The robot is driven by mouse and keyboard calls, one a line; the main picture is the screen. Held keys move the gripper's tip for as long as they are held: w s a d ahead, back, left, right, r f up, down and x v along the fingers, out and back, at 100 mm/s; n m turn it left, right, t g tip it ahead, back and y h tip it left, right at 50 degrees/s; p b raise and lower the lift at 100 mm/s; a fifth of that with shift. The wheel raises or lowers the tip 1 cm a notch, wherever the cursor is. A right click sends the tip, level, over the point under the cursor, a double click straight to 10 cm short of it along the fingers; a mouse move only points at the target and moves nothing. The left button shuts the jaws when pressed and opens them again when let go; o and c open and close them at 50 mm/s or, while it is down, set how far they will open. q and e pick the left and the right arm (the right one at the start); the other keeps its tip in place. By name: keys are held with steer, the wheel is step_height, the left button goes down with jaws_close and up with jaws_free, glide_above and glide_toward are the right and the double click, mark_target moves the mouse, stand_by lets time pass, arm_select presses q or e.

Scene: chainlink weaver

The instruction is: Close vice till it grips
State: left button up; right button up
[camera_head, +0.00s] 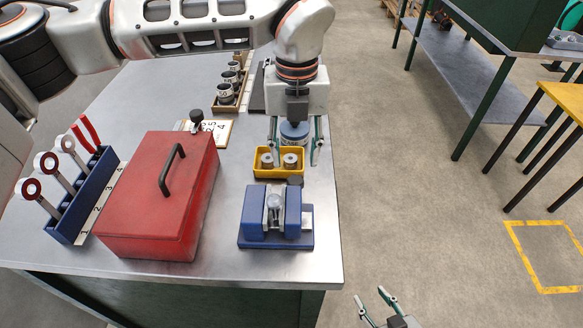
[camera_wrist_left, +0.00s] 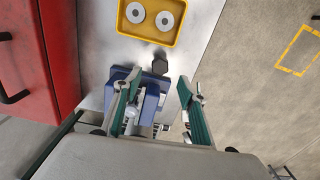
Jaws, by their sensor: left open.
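The blue vice (camera_head: 255,222) sits near the bench's front right corner in the head view, with grey metal parts and a rounded grey piece at its middle. Whether its jaws touch anything I cannot tell. My left gripper (camera_head: 295,147) points down, open and empty, beyond the vice and over the yellow tray's far side. In the left wrist view the vice (camera_wrist_left: 152,104) shows between the spread green fingers of my left gripper (camera_wrist_left: 156,88), partly hidden by them. My right gripper (camera_head: 371,296) is open and empty, low beyond the bench's right edge.
A yellow tray (camera_head: 258,172) with two grey round pieces stands behind the vice, and a dark hexagonal piece (camera_wrist_left: 159,64) lies between them. A red toolbox (camera_head: 150,215) stands left of the vice. A blue tool rack (camera_head: 85,198) is farther left.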

mark_target(295, 179)
arm_select(q)
step_height(295, 179, down, 7)
steer(key=shift+f, duration=0.1)
stand_by(0.3)
steer(key=c, duration=1.1)
